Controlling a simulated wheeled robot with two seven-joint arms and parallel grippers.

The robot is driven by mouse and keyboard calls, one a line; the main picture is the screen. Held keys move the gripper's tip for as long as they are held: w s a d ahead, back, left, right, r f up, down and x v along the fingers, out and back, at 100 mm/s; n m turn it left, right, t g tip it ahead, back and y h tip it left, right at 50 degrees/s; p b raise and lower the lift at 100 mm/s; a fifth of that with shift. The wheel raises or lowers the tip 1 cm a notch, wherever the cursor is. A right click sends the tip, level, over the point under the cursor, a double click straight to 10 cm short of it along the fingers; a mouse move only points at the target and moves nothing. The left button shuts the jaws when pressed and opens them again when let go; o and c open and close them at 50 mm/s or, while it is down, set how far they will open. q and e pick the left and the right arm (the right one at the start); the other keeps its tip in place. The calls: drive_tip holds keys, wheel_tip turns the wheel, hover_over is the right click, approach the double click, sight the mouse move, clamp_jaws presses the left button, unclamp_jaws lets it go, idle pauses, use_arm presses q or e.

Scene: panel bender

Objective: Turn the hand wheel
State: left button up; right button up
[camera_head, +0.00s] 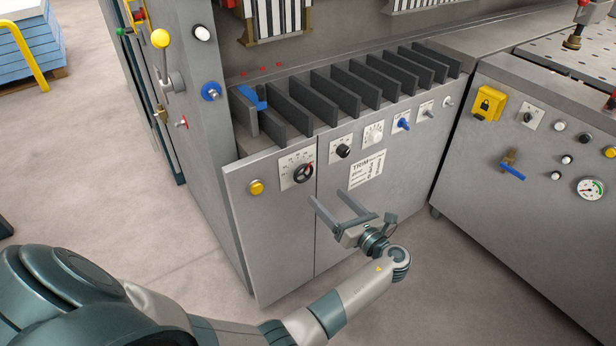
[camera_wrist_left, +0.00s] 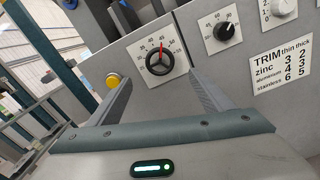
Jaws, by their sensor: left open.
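The hand wheel (camera_head: 303,173) is a small black three-spoked wheel with a red mark, on a white scale plate on the grey cabinet front. In the left wrist view the hand wheel (camera_wrist_left: 160,61) shows between and beyond the two finger tips. My left gripper (camera_head: 332,203) is open and empty. Its fingers point toward the cabinet, below and to the right of the wheel in the head view, and do not appear to touch it. My right gripper is in neither view.
A yellow button (camera_head: 256,187) is left of the wheel and a black knob (camera_head: 343,151) is right of it. A TRIM label (camera_head: 367,169) is on the panel. Dark upright plates (camera_head: 335,92) line the cabinet top. Open floor (camera_head: 120,190) lies to the left.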

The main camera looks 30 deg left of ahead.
sight(305, 175)
use_arm(q)
drive_tip(key=p+x, duration=0.1)
drive_tip(key=x, duration=0.9)
drive_tip(key=shift+r, duration=0.1)
drive_tip(key=shift+w+a, duration=0.15)
drive_tip(key=shift+a, duration=0.15)
drive_tip(key=shift+w+a, duration=0.1)
drive_tip(key=shift+a, duration=0.2)
drive_tip(key=c, duration=0.9)
drive_tip(key=shift+c, duration=0.9)
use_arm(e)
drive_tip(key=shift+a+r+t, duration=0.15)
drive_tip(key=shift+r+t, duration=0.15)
